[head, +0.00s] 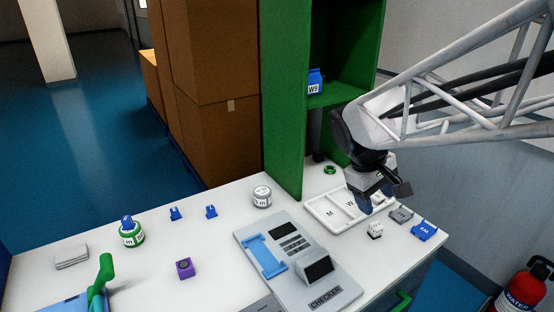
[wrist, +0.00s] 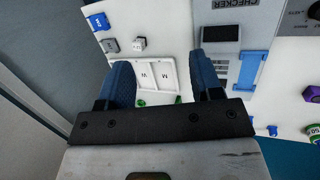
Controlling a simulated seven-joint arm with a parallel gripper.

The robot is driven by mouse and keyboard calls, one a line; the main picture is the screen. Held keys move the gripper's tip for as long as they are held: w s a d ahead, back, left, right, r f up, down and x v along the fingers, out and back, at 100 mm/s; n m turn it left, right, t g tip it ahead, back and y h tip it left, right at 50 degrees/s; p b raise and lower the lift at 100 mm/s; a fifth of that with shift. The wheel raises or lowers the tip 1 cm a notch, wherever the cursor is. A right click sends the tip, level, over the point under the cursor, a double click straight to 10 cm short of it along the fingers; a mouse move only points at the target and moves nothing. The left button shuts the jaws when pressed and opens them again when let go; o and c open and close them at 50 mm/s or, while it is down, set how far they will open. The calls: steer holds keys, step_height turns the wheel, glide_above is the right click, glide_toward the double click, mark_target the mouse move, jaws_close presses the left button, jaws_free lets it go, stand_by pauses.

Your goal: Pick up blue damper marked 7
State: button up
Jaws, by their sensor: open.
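Two small blue parts, one left (head: 175,213) and one right (head: 211,211), stand on the white table in the middle of the head view.
A grey checker device (head: 290,250) stands at the table's front middle. A dotted white cube (head: 375,230) and a grey block (head: 401,215) lie right of the tray. A purple cube (head: 185,268) is front left. The green shelf (head: 283,110) rises behind the table.

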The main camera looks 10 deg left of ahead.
steer(key=w+a+f+n+h, duration=0.3)
steer(key=w+a+f+n, duration=0.15)
steer(key=w+a, duration=0.7)
steer(key=n+t+h, duration=0.3)
steer(key=n+t, duration=0.2)
steer(key=n, duration=0.5)
glide_above(209, 208)
steer(key=d, duration=1.1)
step_height(209, 208, down, 14)
steer(key=s+a+f+n+t, duration=0.1)
steer(key=a+f, duration=0.2)
steer(key=a, duration=0.2)
steer(key=s+a+f+n+t, duration=0.1)
steer(key=a+f, duration=0.2)
steer(key=a, duration=0.2)
steer(key=s+a+f+n+t, duration=0.1)
steer(key=a+f+n, duration=0.1)
steer(key=a, duration=0.3)
steer(key=shift+f+t, duration=0.4)
steer(key=shift+f, duration=0.5)
steer(key=shift+d, duration=0.1)
steer(key=shift+x, duration=1.25)
steer(key=shift+x, duration=2.6)
steer(key=shift+s+f, duration=0.1)
